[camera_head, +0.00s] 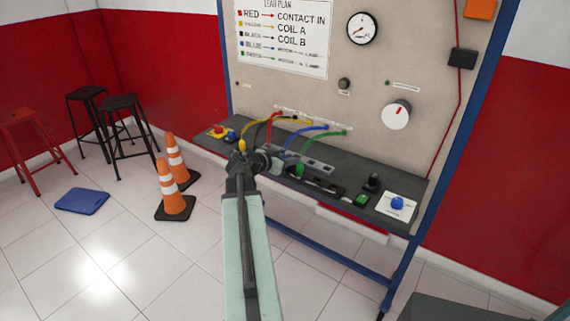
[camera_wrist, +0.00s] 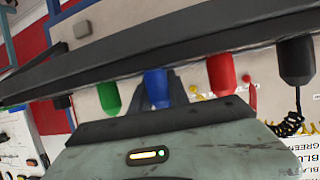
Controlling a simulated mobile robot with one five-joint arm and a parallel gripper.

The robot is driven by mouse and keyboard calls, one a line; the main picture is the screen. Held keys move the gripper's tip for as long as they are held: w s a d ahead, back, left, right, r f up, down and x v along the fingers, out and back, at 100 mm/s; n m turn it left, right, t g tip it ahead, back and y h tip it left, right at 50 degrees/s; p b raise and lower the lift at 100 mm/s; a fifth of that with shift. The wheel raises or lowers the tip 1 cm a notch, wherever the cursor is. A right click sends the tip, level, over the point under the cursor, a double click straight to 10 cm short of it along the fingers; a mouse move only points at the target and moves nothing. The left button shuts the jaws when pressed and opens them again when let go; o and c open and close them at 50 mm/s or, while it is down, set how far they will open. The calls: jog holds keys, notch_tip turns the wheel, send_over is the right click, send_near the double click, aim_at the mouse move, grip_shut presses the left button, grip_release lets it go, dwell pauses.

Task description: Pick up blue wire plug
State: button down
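The blue wire plug (camera_wrist: 156,88) is near the middle of the wrist view, between a green plug (camera_wrist: 109,97) and a red plug (camera_wrist: 221,73). Dark fingers of my gripper (camera_wrist: 160,94) show close around the blue plug; whether they touch it is unclear. In the camera_head view my gripper (camera_head: 262,161) is at the front of the dark shelf, and it hides the blue plug there. The blue wire (camera_head: 305,130) arches from the panel down behind my gripper. I cannot tell whether the fingers are open or shut.
A black plug (camera_wrist: 295,60) is at the right in the wrist view. The dark shelf (camera_head: 330,205) carries a green switch (camera_head: 361,200) and a blue knob (camera_head: 397,203). A yellow plug (camera_head: 242,146) is just left of my gripper. Orange cones (camera_head: 174,191) stand on the floor left.

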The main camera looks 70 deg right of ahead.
jog(key=shift+r, duration=0.1)
notch_tip(320, 180, up, 10)
jog(key=p, duration=1)
